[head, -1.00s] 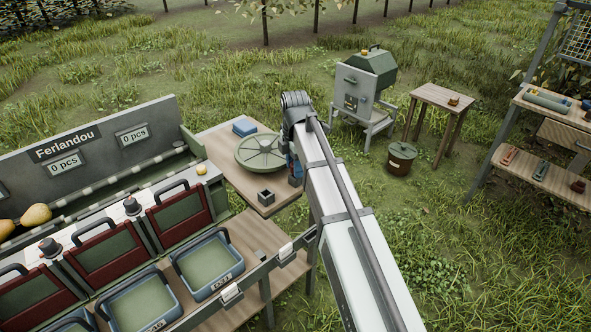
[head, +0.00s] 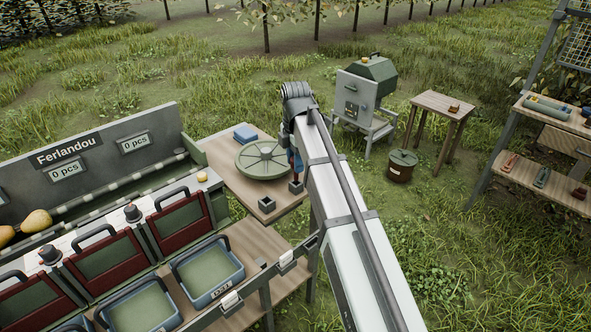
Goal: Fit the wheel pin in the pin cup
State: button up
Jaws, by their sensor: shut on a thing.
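Two small dark square cups stand on the wooden side table in the head view. One cup (head: 267,205) is open-topped and in clear sight near the front edge. The other (head: 295,187) is to its right, directly below my gripper and partly covered by it. My gripper (head: 296,170) points down beside the right rim of the green spoked wheel (head: 262,160), mostly hidden behind my own arm. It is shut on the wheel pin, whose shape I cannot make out. I cannot tell whether the pin touches the cup below.
The side table (head: 238,186) also bears a blue block (head: 245,133) behind the wheel. The sorting bench with blue crates (head: 208,272) is at the left. A green-topped machine (head: 366,95), a lidded bucket (head: 402,165) and a small stool (head: 440,105) stand beyond on the grass.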

notch_tip(320, 180, up, 12)
jog(key=shift+r, duration=0.25)
dwell(1.2)
jog(key=s+a+f, duration=0.7)
jog(key=s+a, duration=0.1)
jog(key=shift+f, duration=0.15)
jog(key=shift+f, duration=0.1)
jog(key=shift+f, duration=2.2)
jog(key=shift+f, duration=2)
dwell(0.8)
